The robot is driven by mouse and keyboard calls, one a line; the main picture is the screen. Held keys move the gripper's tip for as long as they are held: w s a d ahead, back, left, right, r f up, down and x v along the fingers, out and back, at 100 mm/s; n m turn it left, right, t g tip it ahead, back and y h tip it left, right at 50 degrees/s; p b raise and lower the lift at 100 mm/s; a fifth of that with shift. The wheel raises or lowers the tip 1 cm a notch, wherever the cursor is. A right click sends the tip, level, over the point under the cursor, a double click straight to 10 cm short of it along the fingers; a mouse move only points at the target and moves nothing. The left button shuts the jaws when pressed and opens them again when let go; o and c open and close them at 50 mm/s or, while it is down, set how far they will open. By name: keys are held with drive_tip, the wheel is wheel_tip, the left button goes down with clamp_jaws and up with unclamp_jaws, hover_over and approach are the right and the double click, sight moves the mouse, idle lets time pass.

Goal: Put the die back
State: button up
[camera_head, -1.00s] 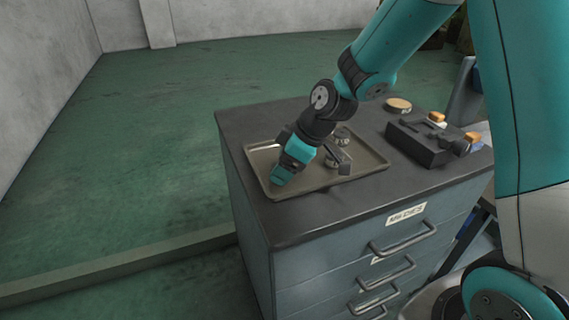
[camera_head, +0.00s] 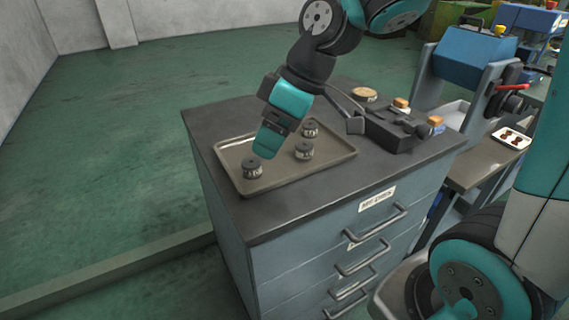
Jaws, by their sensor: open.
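Three small round dark metal dies stand on a shallow tray (camera_head: 330,163) on top of the cabinet. One die (camera_head: 253,167) is at the tray's front left, another (camera_head: 304,150) is near its middle, and a third (camera_head: 310,128) is further back. Each seems to carry a pale marking on its side, too small to read. My gripper (camera_head: 267,143) is open and empty above the left part of the tray, pointing down and a little left. It is just above and right of the front-left die and apart from it, as far as I can tell.
The grey drawer cabinet (camera_head: 317,208) has a label and several handles. A blue machine (camera_head: 472,58) and a bench with a white tray (camera_head: 511,139) stand to the right. The floor at left is clear.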

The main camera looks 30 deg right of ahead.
drive_tip(key=s+a+r+m+g+p, duration=0.1)
drive_tip(key=s+a, duration=0.1)
drive_tip(key=s, duration=0.5)
drive_tip(key=s+a+r+m+g+p, duration=0.1)
drive_tip(key=s+a, duration=0.1)
drive_tip(key=s, duration=0.5)
drive_tip(key=shift+s+a+r+m+h, duration=0.25)
drive_tip(key=shift+a+r+m+h, duration=0.05)
drive_tip(key=shift+r+m+h, duration=0.1)
